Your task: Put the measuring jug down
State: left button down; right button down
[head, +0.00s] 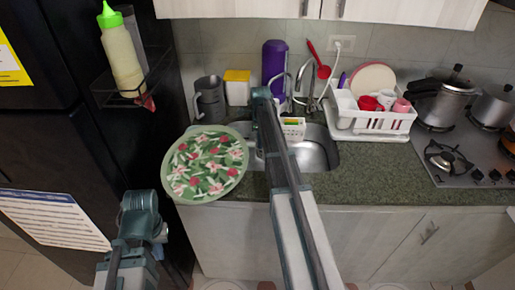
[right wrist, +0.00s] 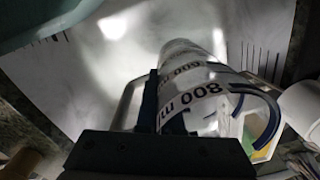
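The clear measuring jug (right wrist: 200,75) lies close in front of my right gripper in the right wrist view, with dark "600" and "800" marks and a blue rim. A dark finger of my right gripper (right wrist: 150,100) is against the jug's side, by a pale frame-like part. The gripper looks shut on the jug; the other finger is not clear. In the head view my right gripper (head: 262,94) is over the back of the sink, and I cannot make out the jug there. My left gripper (head: 140,208) is low at the left, its fingertips hidden.
The steel sink (head: 318,155) is under my right arm. A grey pitcher (head: 210,100), a yellow-and-white box (head: 237,88) and a floral tray (head: 205,165) are left of it. A dish rack (head: 375,120) and stove (head: 455,160) are right. The counter (head: 380,165) front is clear.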

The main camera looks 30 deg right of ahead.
jog(key=shift+w+a, duration=0.25)
jog(key=shift+w, duration=0.05)
jog(key=f+b, duration=0.3)
jog(key=shift+w+a+f+b, duration=0.25)
jog(key=shift+b, duration=0.05)
jog(key=shift+f, duration=0.2)
jog(key=c, duration=1.1)
grip_release()
jog(key=shift+r, duration=0.2)
